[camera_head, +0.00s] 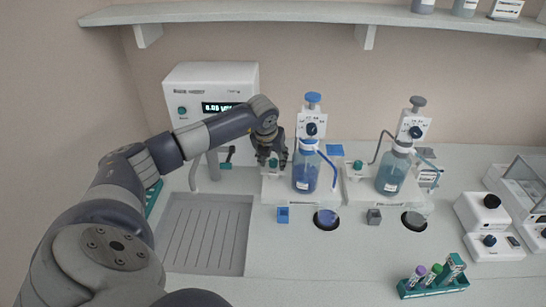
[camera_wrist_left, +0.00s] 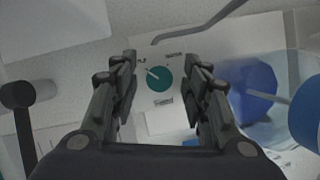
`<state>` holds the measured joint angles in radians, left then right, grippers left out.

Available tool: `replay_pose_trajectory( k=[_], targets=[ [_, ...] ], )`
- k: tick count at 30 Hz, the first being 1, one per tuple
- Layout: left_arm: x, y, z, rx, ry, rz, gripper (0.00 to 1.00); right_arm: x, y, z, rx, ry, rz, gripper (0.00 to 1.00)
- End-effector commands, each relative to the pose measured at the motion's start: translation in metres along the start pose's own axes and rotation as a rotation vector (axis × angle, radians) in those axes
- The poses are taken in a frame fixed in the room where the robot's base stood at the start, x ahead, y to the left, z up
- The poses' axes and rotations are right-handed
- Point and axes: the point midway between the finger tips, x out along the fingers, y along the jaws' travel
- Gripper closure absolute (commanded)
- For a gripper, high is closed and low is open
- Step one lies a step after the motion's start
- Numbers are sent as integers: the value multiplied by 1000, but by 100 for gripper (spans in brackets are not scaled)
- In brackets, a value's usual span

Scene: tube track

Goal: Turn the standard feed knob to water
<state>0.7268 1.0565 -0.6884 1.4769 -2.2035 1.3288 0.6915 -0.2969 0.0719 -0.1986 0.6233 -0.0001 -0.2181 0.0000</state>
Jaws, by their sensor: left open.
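A round teal knob (camera_wrist_left: 159,79) sits on a white panel in the left wrist view. Its pale pointer mark is turned to the upper left. Small labels lie above and below it, too small to read. My left gripper (camera_wrist_left: 160,60) is open, one finger on each side of the knob; I cannot tell whether they touch it. In the head view my left gripper (camera_head: 271,158) is over the left pump station, beside the blue-capped bottle (camera_head: 306,172), and partly hides the knob. A similar teal knob (camera_head: 357,165) is on the right station. My right gripper is not in view.
A grey-capped bottle (camera_head: 391,174) stands on the right station. A ribbed sink tray (camera_head: 205,235) lies in front. A teal tube rack (camera_head: 433,281) is at the front right. A shelf (camera_head: 300,13) runs above.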

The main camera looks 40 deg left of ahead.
Motion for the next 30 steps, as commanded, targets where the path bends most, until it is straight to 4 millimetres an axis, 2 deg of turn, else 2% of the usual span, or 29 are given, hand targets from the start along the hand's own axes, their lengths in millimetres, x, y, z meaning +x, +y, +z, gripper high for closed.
replay_pose_trajectory(
  k=[5, 10, 11, 20, 30],
  targets=[
    [0, 0, 0, 0, 0, 0, 60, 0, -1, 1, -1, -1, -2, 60],
    [0, 0, 0, 0, 0, 1, 98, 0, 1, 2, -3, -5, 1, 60],
    [0, 0, 0, 0, 0, 1, 100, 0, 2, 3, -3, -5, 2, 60],
    [0, 1, 0, 15, -1, -5, 100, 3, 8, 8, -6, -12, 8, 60],
    [3, 3, -1, 175, -2, -72, 100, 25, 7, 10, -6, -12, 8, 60]
  ],
)
